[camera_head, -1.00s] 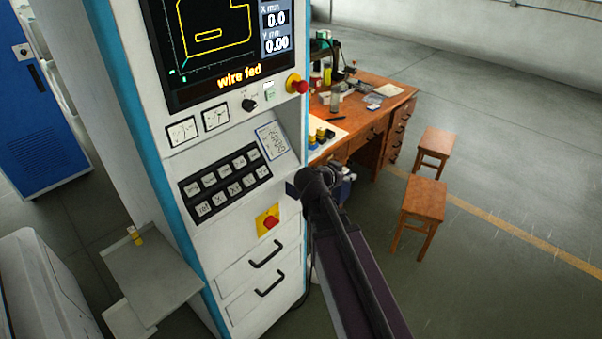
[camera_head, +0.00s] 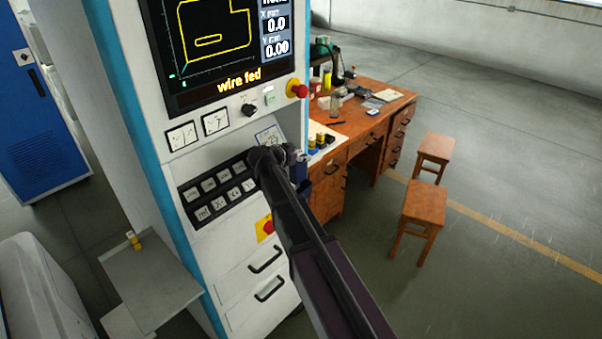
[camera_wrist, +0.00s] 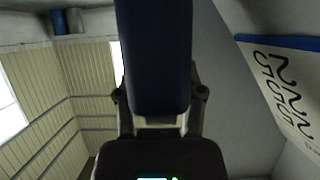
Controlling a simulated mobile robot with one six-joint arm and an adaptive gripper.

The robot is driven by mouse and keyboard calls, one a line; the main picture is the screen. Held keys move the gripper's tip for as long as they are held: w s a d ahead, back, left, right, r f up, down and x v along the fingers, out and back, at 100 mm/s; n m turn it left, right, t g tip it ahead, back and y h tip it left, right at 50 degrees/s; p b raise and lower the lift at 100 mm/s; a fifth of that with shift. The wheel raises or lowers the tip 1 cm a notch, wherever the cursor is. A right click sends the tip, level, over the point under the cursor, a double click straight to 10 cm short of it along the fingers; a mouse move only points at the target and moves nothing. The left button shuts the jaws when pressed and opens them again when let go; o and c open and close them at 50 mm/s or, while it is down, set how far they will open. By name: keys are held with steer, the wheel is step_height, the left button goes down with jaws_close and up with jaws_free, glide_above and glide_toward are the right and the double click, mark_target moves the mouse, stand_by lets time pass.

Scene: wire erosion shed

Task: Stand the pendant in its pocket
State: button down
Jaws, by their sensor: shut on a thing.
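My gripper (camera_wrist: 160,105) has its fingers on both sides of a long dark blue body, which I take to be the pendant (camera_wrist: 153,50). The pendant runs up to the top edge of the wrist view, and its far end is out of frame. In the head view my wrist is in front of the machine's button panel (camera_head: 222,188). The fingers are mostly hidden behind the wrist there, and I cannot make out the pendant clearly. I cannot make out the pocket in either view.
The machine cabinet (camera_head: 180,230) has a screen (camera_head: 215,45), a red stop button (camera_head: 298,89) and drawer handles. A grey shelf (camera_head: 150,280) sticks out at its left. A wooden desk (camera_head: 385,115) with tools and two stools (camera_head: 425,203) stand right. Floor at lower right is clear.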

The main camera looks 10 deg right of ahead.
mark_target(302, 171)
steer(key=shift+s+d+f+b, duration=0.1)
steer(key=shift+s+f+b, duration=0.1)
steer(key=shift+f+b, duration=0.95)
steer(key=shift+f, duration=0.2)
step_height(302, 171, down, 4)
steer(key=b, duration=0.3)
steer(key=shift+r, duration=0.25)
steer(key=shift+w+f, duration=0.15)
steer(key=shift+f, duration=0.05)
steer(key=shift+f+b, duration=0.1)
steer(key=shift+b, duration=0.2)
steer(key=shift+c, duration=2.4)
jaws_free()
steer(key=shift+r, duration=0.2)
